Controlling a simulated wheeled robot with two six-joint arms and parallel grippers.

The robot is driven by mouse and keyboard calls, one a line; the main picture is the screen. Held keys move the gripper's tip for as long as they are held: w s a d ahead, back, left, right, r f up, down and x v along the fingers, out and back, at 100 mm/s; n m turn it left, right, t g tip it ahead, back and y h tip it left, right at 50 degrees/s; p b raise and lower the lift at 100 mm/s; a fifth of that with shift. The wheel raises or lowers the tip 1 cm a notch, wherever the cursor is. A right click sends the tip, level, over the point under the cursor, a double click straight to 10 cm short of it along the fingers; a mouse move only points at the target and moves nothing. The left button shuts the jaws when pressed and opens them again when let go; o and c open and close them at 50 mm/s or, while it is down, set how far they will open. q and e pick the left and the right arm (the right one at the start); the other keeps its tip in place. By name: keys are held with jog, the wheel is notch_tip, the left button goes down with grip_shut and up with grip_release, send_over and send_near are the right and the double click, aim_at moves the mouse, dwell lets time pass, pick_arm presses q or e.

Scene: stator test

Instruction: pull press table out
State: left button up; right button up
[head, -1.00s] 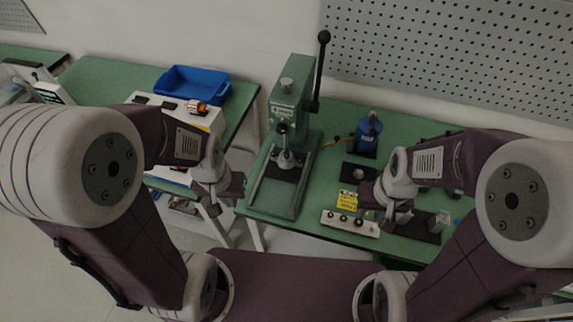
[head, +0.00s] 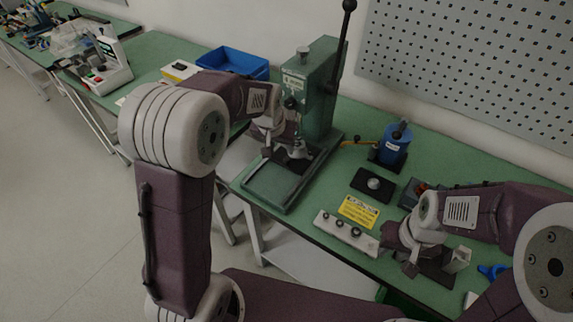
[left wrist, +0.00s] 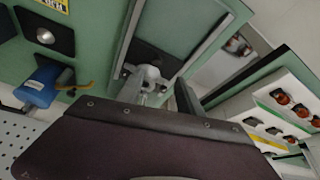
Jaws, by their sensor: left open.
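The green arbor press (head: 318,85) stands on the green bench with its lever raised. Its low base with the press table (head: 275,188) reaches toward me, with a dark plate (head: 292,158) below the ram. My left gripper (head: 282,152) is open at the press front, over the table area. It partly covers the ram and plate, and I cannot tell whether it touches them. The left wrist view shows the press table rails (left wrist: 205,45) and the grey ram end (left wrist: 148,80), with my wrist covering the lower part. My right gripper (head: 402,257) hangs above the bench front; its jaws are unclear.
A blue bin (head: 232,62) is at the back left. A perforated panel rises behind.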

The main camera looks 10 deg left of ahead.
aim_at(287, 158)
pick_arm(q)
jog(key=x, duration=0.8)
jog(key=shift+w+d+f, duration=0.1)
jog(key=shift+d+f, duration=0.15)
jog(key=shift+d, duration=0.15)
grip_shut()
dwell(0.9)
